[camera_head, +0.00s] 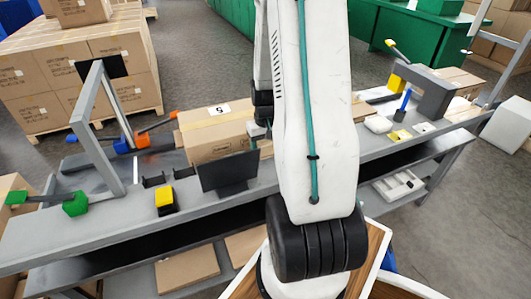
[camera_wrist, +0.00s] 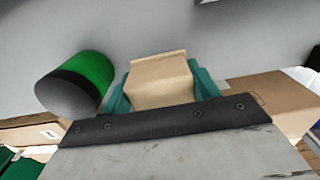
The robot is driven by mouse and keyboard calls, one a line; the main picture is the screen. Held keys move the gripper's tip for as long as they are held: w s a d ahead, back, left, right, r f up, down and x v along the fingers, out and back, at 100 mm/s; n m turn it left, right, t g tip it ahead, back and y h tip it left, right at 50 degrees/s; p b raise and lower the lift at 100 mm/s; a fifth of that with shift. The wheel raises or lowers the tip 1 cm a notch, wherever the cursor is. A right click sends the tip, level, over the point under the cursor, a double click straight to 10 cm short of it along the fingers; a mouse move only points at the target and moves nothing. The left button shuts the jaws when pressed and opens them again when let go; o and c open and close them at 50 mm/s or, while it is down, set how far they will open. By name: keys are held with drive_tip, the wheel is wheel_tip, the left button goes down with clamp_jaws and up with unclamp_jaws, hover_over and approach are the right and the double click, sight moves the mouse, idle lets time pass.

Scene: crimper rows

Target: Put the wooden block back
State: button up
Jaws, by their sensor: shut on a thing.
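The wooden block (camera_wrist: 160,84) is a plain beige block seen in the wrist view. My gripper (camera_wrist: 160,92) is shut on it, with a teal finger against each side. In the head view the block and my fingers are hidden behind my white arm, which reaches over the grey workbench (camera_head: 235,202). A smooth grey surface lies beyond the block in the wrist view. I cannot tell whether the block touches it.
A cardboard box (camera_head: 217,135) stands on the bench left of my arm, behind a black screen (camera_head: 229,174). A yellow-and-black item (camera_head: 165,200) sits near the front edge. A green-and-grey cylinder (camera_wrist: 78,84) is left of the block. Green and orange tools line the bench.

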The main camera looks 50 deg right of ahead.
sight(266, 142)
drive_tip(key=shift+f, duration=1.25)
drive_tip(key=shift+s+f, duration=0.1)
drive_tip(key=shift+f, duration=0.05)
drive_tip(key=o, duration=0.9)
drive_tip(key=shift+o, duration=0.2)
wheel_tip(266, 142, up, 12)
drive_tip(key=shift+r, duration=0.1)
drive_tip(key=w+a+r+n, duration=0.1)
drive_tip(key=a+r+n, duration=0.1)
drive_tip(key=a+r, duration=0.7)
drive_tip(key=s+a+r+n, duration=0.1)
drive_tip(key=s+a+r, duration=0.2)
drive_tip(key=a, duration=0.4)
drive_tip(key=s+a+r+n, duration=0.1)
drive_tip(key=s+a+r, duration=0.2)
drive_tip(key=s+a, duration=0.3)
drive_tip(key=s+a+r+n+t, duration=0.1)
drive_tip(key=s+a+r+n, duration=0.1)
drive_tip(key=a, duration=0.6)
drive_tip(key=shift+s+r, duration=0.5)
drive_tip(key=shift+s, duration=0.65)
